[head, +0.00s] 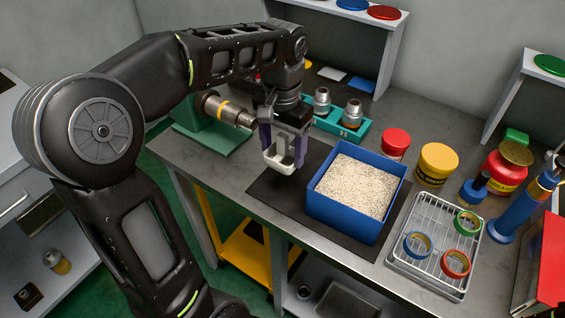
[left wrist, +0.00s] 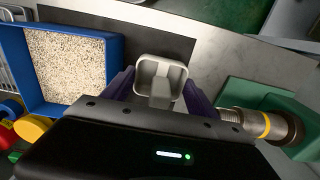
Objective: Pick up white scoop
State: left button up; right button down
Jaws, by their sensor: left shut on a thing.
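The white scoop (head: 279,158) is held between the purple fingers of my left gripper (head: 285,142). It hangs above the black mat, just left of the blue bin. In the left wrist view the scoop (left wrist: 160,78) shows its hollow bowl between the two fingers of the left gripper (left wrist: 160,92). My left gripper is shut on the scoop; the fingers hide part of its handle. My right gripper is in neither view.
A blue bin (head: 331,207) of pale granules stands right of the scoop on the black mat (head: 267,190). A green pipe vise (head: 212,138) stands behind left. A wire rack (head: 410,262) with coloured tape rings lies right. Red and yellow jars (head: 437,164) stand behind the bin.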

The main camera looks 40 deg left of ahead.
pick_arm(q)
jog(key=shift+r, duration=0.75)
